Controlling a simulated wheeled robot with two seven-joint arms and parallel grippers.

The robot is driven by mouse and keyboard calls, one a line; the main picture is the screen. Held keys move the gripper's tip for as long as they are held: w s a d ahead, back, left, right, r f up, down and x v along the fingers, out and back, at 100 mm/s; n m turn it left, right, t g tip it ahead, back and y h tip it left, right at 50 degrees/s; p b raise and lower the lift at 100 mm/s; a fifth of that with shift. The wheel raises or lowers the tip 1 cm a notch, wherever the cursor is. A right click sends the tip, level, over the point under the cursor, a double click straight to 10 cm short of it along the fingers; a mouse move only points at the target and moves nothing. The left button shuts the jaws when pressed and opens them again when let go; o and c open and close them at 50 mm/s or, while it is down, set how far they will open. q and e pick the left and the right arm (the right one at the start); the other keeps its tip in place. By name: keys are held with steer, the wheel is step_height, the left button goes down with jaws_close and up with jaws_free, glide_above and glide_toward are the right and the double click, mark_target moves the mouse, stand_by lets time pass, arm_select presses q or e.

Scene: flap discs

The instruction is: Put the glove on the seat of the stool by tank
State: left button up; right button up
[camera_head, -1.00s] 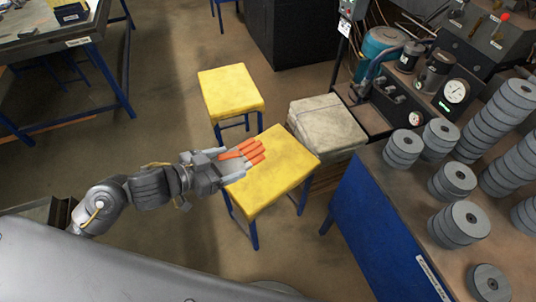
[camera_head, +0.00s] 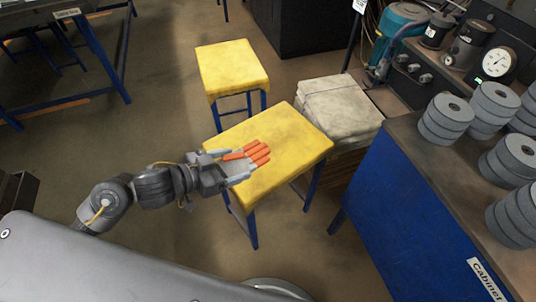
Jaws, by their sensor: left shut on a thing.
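The glove (camera_head: 257,151), with orange fingers and a grey palm, is in my left gripper (camera_head: 228,170). The gripper is shut on it, and the orange fingers point right. Glove and gripper appear over the near yellow stool's seat (camera_head: 295,130); I cannot tell whether the glove touches it. A second yellow stool (camera_head: 232,65) stands behind, its seat bare. A teal tank-like machine (camera_head: 398,35) stands at the upper right, beyond a pale stack beside the near stool. My right gripper is out of view.
The pale stacked sheets (camera_head: 340,105) stand close to the near stool's right side. A blue cabinet (camera_head: 400,200) carrying several stacks of grey flap discs (camera_head: 446,118) is on the right. A blue-legged bench (camera_head: 95,60) is at upper left. Floor is clear left of the stools.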

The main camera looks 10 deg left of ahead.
mark_target(237, 150)
arm_select(q)
step_height(237, 150, down, 2)
steer(key=shift+b, duration=0.45)
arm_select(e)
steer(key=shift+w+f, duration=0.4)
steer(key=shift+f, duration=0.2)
arm_select(q)
steer(key=w+a+f+b, duration=0.1)
steer(key=w+f, duration=0.2)
steer(key=w, duration=0.1)
steer(key=w+a+f+b, duration=0.1)
steer(key=w+f, duration=0.2)
steer(key=w, duration=0.1)
steer(key=w+f+b, duration=0.1)
steer(key=w+f, duration=0.2)
steer(key=w, duration=0.1)
steer(key=shift+w+a, duration=0.4)
steer(key=shift+w+f, duration=0.2)
steer(key=shift+w, duration=0.05)
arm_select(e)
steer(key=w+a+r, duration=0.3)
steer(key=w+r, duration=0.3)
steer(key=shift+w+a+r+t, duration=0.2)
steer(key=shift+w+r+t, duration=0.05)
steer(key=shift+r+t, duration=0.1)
